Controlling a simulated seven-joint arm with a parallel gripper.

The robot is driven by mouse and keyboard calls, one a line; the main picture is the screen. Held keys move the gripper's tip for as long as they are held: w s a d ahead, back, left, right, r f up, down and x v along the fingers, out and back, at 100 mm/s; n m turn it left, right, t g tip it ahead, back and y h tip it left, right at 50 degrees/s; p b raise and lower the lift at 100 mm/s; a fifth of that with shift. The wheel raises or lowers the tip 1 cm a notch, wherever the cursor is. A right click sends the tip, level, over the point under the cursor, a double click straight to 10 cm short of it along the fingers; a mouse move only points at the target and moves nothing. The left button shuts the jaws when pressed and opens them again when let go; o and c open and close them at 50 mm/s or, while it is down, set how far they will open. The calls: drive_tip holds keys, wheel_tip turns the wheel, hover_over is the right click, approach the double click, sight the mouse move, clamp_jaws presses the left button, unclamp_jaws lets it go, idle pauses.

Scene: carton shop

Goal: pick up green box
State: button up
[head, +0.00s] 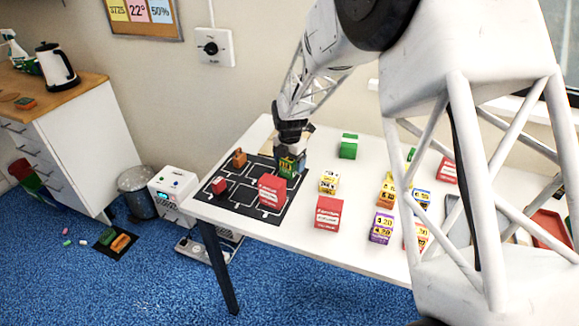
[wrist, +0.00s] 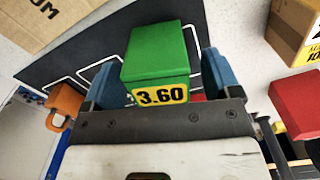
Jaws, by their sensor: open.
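A green box (wrist: 158,52) with a yellow 3.60 label sits between the two blue fingers of my gripper (wrist: 160,80) in the wrist view. The fingers are open, one on each side of it; I cannot tell whether either touches it. In the head view this green box (head: 287,167) is on the black mat (head: 240,203), with my gripper (head: 291,152) right over it and partly hiding it. Another green box (head: 348,146) stands on the white table to the right, apart from my gripper. A further green item (head: 411,154) is mostly hidden behind my arm.
A red box (head: 272,189), a small red box (head: 220,185) and an orange handled item (head: 239,157) stand on the mat. A yellow-labelled box (head: 328,182), a red box (head: 328,212) and a purple box (head: 381,227) stand to the right. A cardboard piece (wrist: 50,22) lies near the mat.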

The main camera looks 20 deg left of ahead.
drive_tip(key=shift+f, duration=0.4)
drive_tip(key=c, duration=1.1)
drive_tip(key=shift+o, duration=0.2)
drive_tip(key=shift+r, duration=5)
